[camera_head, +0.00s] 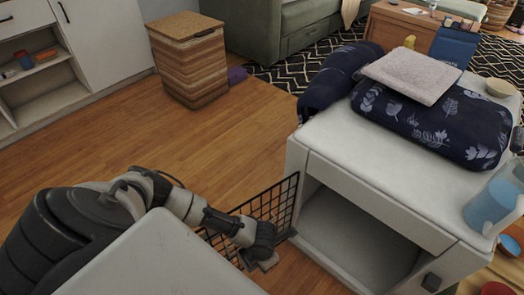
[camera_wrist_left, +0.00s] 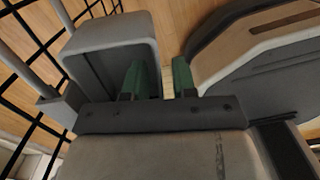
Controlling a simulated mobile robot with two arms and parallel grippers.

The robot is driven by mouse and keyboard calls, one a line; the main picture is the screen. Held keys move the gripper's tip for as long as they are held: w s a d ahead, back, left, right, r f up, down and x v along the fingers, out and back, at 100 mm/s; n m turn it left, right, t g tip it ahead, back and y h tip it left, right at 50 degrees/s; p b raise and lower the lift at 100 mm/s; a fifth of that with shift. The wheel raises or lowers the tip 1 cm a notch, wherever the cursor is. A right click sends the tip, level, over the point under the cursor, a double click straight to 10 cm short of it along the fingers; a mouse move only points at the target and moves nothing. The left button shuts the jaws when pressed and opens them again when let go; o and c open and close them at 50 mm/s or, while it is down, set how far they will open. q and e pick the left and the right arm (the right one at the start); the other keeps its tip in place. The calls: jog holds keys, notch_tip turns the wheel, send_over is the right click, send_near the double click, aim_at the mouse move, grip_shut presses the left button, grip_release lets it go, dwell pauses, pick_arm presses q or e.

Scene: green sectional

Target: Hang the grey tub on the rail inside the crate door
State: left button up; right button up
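The white crate (camera_head: 298,160) stands at the right with its front open. Its black wire door (camera_head: 285,200) is swung out to the left. My left gripper (camera_head: 262,258) is low at the door, partly hidden by its own wrist. In the left wrist view its two green fingertips (camera_wrist_left: 165,80) stand a little apart, with floor showing between them. A grey box-shaped thing, probably the grey tub (camera_wrist_left: 110,32), is beside and partly behind the left fingertip, close to the door wires. I cannot tell whether they touch or whether it hangs on the rail. My right gripper is out of view.
A navy patterned cushion (camera_head: 440,125) and a folded pale cloth (camera_head: 412,74) lie on the crate top. A blue-filled jug (camera_head: 490,205) stands at the right edge. A wooden bin (camera_head: 188,65) stands farther back. The wooden floor (camera_head: 190,150) between is clear.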

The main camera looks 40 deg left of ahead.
pick_arm(q)
jog(key=shift+o, duration=0.4)
jog(key=shift+r, duration=0.15)
